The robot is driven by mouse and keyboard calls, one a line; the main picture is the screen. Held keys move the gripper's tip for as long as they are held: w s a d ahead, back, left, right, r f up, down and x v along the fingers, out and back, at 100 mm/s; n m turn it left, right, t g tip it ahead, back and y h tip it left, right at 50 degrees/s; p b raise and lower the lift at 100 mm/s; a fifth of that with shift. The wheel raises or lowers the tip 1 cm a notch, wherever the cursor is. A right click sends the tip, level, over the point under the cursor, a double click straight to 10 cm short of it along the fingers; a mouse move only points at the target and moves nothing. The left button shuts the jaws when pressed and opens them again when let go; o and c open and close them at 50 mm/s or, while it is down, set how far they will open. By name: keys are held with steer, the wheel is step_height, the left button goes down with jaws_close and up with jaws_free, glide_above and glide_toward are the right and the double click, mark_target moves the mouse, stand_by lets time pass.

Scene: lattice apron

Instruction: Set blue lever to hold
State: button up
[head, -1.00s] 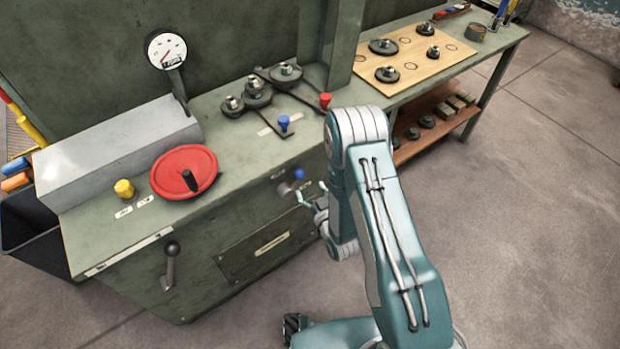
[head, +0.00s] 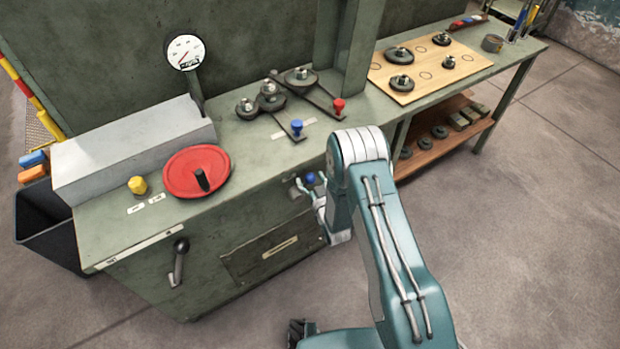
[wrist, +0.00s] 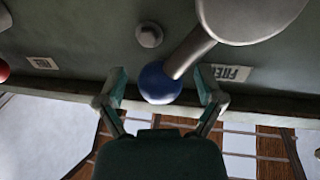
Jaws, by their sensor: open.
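The blue lever is a grey arm (wrist: 192,50) ending in a blue ball knob, on the front panel of the green bench. In the wrist view the blue knob (wrist: 160,82) sits between my two open fingers, with a visible gap on each side. A white label reading "FRE" (wrist: 231,73), partly covered, is right of the lever, and a smaller unreadable label (wrist: 42,63) is at left. In the head view the blue knob (head: 310,179) shows between the fingertips of my gripper (head: 309,182). My arm hides part of the panel there.
On the bench top (head: 240,150) stand a second blue-knobbed lever (head: 296,126), a red-knobbed lever (head: 338,105), a red wheel (head: 190,174) and a yellow knob (head: 138,185). A black-handled lever (head: 180,255) is on the front panel. Floor at right is clear.

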steer(key=shift+w, duration=0.1)
jaws_close()
